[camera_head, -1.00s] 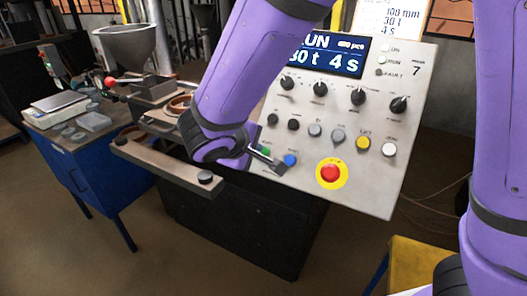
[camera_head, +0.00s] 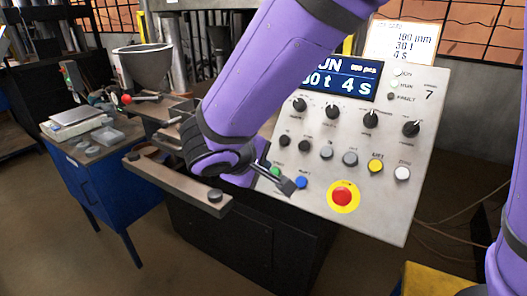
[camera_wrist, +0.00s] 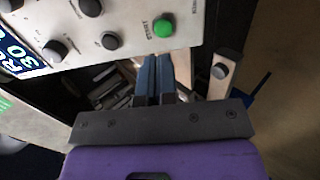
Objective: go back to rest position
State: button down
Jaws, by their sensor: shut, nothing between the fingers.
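My gripper (camera_head: 289,187) is at the lower left part of the control panel (camera_head: 318,180), by the green button (camera_head: 276,171) and the blue button (camera_head: 302,182). In the wrist view my gripper (camera_wrist: 154,58) has its two fingers together with nothing between them. My purple arm covers the panel's left side.
A red stop button (camera_head: 342,196) sits on a yellow ring. A two-hand bar (camera_head: 178,184) juts out left of the panel. A metal hopper (camera_head: 142,66) and a blue cabinet (camera_head: 103,190) stand further left. A yellow surface (camera_head: 437,281) is at lower right.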

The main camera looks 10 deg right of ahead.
jog(key=s+d+r+m+g+y, duration=0.2)
jog(key=s+d+r+m, duration=0.25)
jog(key=d, duration=0.65)
jog(key=s+d+r+m+g+y, duration=0.1)
jog(key=s+d+r+m+g, duration=0.15)
jog(key=s+d+r, duration=0.6)
jog(key=s+d+m+t+y, duration=0.2)
jog(key=s+d+m+y, duration=0.1)
jog(key=s+d, duration=0.1)
jog(key=shift+d, duration=0.75)
dwell(4.9)
